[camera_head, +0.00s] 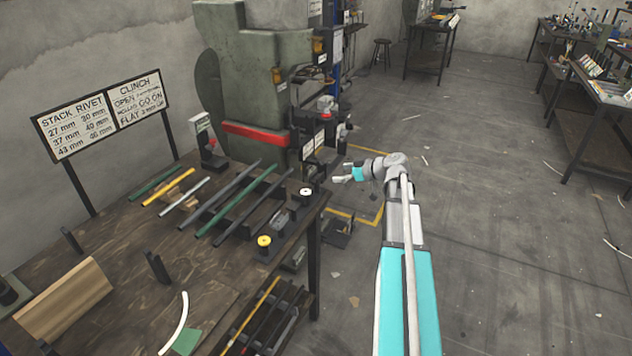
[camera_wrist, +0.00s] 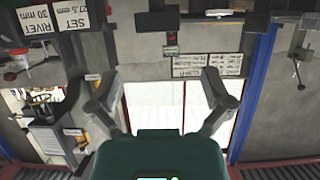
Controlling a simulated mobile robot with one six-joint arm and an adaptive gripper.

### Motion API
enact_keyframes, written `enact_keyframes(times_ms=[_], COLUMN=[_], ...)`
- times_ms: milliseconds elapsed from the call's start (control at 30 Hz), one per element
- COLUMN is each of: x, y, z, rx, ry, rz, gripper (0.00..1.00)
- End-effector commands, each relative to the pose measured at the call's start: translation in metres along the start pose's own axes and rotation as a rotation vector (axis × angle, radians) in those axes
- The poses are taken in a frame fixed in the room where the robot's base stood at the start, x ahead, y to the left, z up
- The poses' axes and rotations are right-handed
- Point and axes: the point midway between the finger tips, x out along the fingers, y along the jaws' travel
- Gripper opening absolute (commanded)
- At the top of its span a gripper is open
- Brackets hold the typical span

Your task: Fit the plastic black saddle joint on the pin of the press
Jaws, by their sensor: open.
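The grey-green press (camera_head: 245,85) with a red bar stands behind the workbench at the upper middle of the head view. Its pin is too small to pick out. My gripper (camera_head: 350,176) is at the end of the outstretched arm, in front of the press and right of the workbench. In the wrist view my gripper (camera_wrist: 155,90) has its two fingers wide apart with nothing between them. I cannot pick out the black saddle joint with certainty; small black upright pieces (camera_head: 157,268) stand on the workbench.
The wooden workbench (camera_head: 120,226) holds several coloured rods on black racks, a yellow-topped spool (camera_head: 264,241) and a white-topped spool (camera_head: 305,192). A sign (camera_head: 103,112) stands at its back. Other benches (camera_head: 600,90) are far right. Open floor (camera_head: 490,200) lies right of my arm.

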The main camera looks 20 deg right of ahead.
Motion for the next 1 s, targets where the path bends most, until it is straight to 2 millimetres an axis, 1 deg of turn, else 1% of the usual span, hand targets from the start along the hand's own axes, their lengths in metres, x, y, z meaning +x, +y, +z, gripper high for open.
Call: enact_keyframes(times_ms=[33, 100, 200, 333, 500, 833, 1000], x=[0.01, 0.021, 0.035, 0.048, 0.054, 0.054, 0.065], y=[0.001, 0.001, 0.001, 0.0, 0.0, 0.0, 0.001], z=[0.003, 0.003, 0.002, 0.001, 0.0, 0.0, 0.0], rx=[-0.001, 0.0, 0.0, 0.0, 0.0, 0.0, 0.0], ry=[0.0, 0.0, 0.0, 0.0, 0.0, 0.0, 0.0], rz=[-0.002, -0.002, -0.002, -0.001, -0.001, -0.001, -0.002], gripper=[1.0, 1.0, 1.0, 1.0, 1.0, 1.0, 1.0])
